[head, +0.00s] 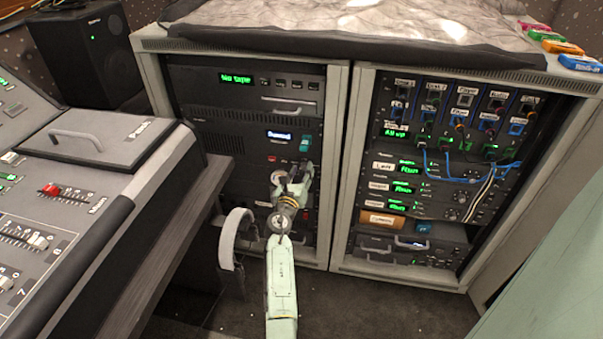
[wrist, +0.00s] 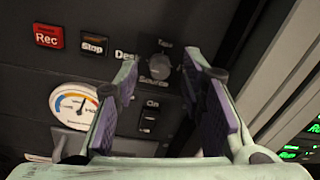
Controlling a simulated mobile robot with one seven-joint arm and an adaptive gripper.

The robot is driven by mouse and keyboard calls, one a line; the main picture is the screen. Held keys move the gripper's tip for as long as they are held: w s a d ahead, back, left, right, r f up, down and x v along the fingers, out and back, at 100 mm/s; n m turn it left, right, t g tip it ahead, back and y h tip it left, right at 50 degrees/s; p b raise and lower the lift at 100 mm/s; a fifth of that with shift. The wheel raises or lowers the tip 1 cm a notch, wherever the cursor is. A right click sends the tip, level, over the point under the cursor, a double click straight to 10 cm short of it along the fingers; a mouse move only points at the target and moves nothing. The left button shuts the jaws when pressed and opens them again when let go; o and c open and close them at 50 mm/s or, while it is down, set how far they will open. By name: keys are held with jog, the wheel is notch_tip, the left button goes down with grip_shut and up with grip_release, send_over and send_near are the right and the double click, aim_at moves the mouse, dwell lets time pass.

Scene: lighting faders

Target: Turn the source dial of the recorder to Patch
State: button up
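The recorder (head: 248,178) is a black panel in the left rack, behind my gripper (head: 293,178) in the head view. In the wrist view its panel shows a small dark source dial (wrist: 159,68), with "Source" printed below, a partly readable "Tape" above and "Desk" to the left. Any label on the right is hidden behind a finger. My gripper (wrist: 163,70) is open, with one purple-padded finger on each side of the dial. I cannot tell whether the fingers touch it, nor which label it points to. The dial cannot be made out in the head view.
A pale rack post (wrist: 285,75) stands close on the right. The mixing desk (head: 100,150) stands left of my arm.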

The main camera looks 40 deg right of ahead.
jog(key=shift+w+d, duration=0.15)
jog(key=shift+d, duration=0.1)
jog(key=shift+c, duration=0.6)
grip_shut()
